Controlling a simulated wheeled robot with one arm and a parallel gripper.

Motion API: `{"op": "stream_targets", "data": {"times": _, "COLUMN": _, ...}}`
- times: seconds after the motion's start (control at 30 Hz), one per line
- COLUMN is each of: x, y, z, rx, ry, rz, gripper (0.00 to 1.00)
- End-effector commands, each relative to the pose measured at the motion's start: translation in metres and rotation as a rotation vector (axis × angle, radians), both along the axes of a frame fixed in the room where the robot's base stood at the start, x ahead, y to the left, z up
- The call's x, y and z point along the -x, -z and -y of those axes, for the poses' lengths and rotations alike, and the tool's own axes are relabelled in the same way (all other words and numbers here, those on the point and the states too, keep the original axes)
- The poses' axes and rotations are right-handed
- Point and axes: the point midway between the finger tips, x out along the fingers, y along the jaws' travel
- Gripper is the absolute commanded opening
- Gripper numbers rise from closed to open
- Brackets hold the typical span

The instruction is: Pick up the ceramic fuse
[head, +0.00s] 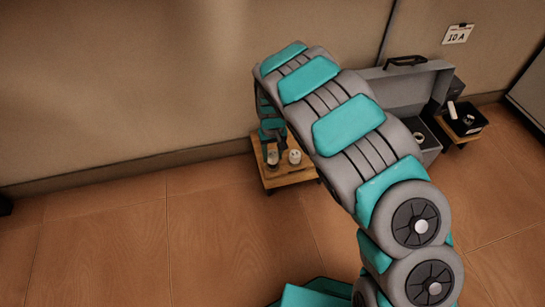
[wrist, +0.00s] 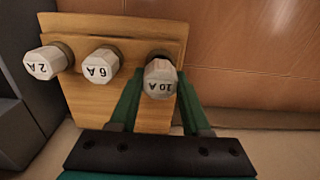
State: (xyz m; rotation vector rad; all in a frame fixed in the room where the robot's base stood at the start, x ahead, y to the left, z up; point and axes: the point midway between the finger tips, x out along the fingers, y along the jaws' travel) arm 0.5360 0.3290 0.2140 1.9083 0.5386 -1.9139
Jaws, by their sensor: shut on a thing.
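Three white ceramic fuses show in the wrist view, marked 2 A (wrist: 43,63), 6 A (wrist: 101,66) and 10 A (wrist: 160,80). They are in a row at a small wooden stand (wrist: 125,30). My gripper (wrist: 160,75) has its two green fingers on either side of the 10 A fuse and is shut on it. I cannot tell whether this fuse is still seated in the stand. In the head view my gripper (head: 271,148) reaches down over the stand (head: 284,181), with a white fuse (head: 294,156) to its right. My arm hides part of the stand.
A card reading 10 A (head: 457,34) hangs on the wall. An open grey case (head: 412,85) stands right of the stand, partly behind my arm. A black tray (head: 465,119) sits on another small stand at the far right.

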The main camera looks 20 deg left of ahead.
Motion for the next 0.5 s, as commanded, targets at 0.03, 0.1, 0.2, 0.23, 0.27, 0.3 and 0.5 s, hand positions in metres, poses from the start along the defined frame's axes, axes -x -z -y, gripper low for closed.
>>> {"op": "stream_targets", "data": {"times": 0.03, "x": 0.000, "y": -0.009, "z": 0.000, "rx": -0.002, "ry": 0.000, "rz": 0.003, "gripper": 0.00}}
{"op": "stream_targets", "data": {"times": 0.1, "x": 0.003, "y": -0.012, "z": 0.002, "rx": 0.000, "ry": 0.000, "rz": 0.001, "gripper": 0.00}}
{"op": "stream_targets", "data": {"times": 0.2, "x": 0.012, "y": -0.012, "z": 0.008, "rx": 0.002, "ry": 0.000, "rz": 0.001, "gripper": 0.00}}
{"op": "stream_targets", "data": {"times": 0.23, "x": 0.014, "y": -0.013, "z": 0.010, "rx": 0.001, "ry": 0.001, "rz": 0.002, "gripper": 0.00}}
{"op": "stream_targets", "data": {"times": 0.27, "x": 0.017, "y": -0.013, "z": 0.013, "rx": 0.001, "ry": 0.001, "rz": 0.003, "gripper": 0.00}}
{"op": "stream_targets", "data": {"times": 0.3, "x": 0.021, "y": -0.014, "z": 0.015, "rx": 0.000, "ry": -0.001, "rz": 0.004, "gripper": 0.00}}
{"op": "stream_targets", "data": {"times": 0.5, "x": 0.050, "y": -0.017, "z": 0.036, "rx": 0.001, "ry": 0.001, "rz": 0.001, "gripper": 0.00}}
